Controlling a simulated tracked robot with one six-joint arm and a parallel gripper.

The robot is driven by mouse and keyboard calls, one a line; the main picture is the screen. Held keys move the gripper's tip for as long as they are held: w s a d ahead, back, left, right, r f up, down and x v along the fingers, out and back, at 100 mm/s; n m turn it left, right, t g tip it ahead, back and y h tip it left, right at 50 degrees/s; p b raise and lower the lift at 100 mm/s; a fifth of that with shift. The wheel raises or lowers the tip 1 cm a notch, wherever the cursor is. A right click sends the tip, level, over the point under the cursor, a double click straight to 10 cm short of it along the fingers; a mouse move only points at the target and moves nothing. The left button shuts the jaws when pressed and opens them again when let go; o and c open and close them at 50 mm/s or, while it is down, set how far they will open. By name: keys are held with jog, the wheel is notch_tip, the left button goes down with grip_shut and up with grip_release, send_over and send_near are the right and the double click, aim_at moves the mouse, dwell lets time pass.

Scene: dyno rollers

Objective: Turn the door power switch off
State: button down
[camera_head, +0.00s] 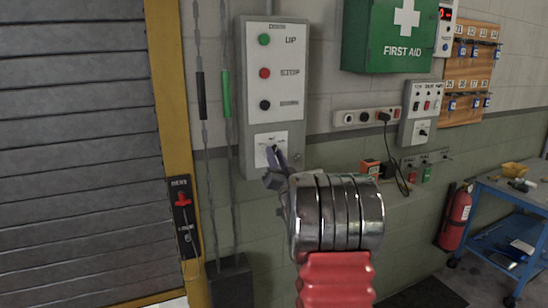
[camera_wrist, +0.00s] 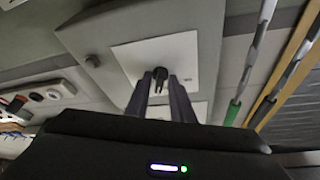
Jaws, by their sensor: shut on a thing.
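The door control box (camera_head: 273,90) is a grey wall panel with a green UP button (camera_head: 264,40), a red STOP button (camera_head: 264,73) and a black button (camera_head: 265,105). At its bottom is a white plate (camera_head: 263,158) with the door power switch. In the wrist view the switch is a small black knob (camera_wrist: 159,74) on the white plate (camera_wrist: 195,52). My gripper (camera_head: 274,158) is at this plate, and its two fingers (camera_wrist: 160,95) stand on either side of the black knob, closed on it. In the head view my fingers partly hide the switch and its markings.
A shutter door (camera_head: 75,130) with a yellow frame (camera_head: 172,120) stands at left. A red-handled switch (camera_head: 183,205) and hanging chains are near it. A first aid box (camera_head: 395,35), socket strip (camera_head: 367,117), fire extinguisher (camera_head: 456,217) and blue cart (camera_head: 505,235) are at right.

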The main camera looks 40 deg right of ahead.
jog(key=n+y, duration=0.1)
jog(key=n, duration=0.2)
jog(key=n+t+y, duration=0.1)
jog(key=n, duration=0.2)
jog(key=shift+d+r+y, duration=0.1)
jog(key=shift+d+y, duration=0.05)
jog(key=shift+y, duration=0.25)
jog(key=shift+t, duration=0.3)
jog(key=c, duration=1.8)
grip_release()
jog(key=shift+c, duration=0.2)
jog(key=v, duration=1.4)
